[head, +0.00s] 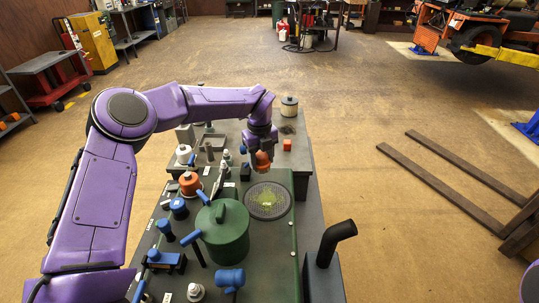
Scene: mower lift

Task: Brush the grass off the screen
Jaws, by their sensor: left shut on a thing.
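My left gripper (262,151) is just behind the screen, pointing down. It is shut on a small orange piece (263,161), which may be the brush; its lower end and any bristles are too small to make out. The orange piece looks apart from the grass. My right gripper is out of the picture.
A green canister (222,232) stands left of the screen, among blue caps and an orange-topped filler (190,183). A black exhaust pipe (335,242) rises at the right. Behind, a grey bench (293,160) holds a small red block (287,145) and a jar (289,106).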

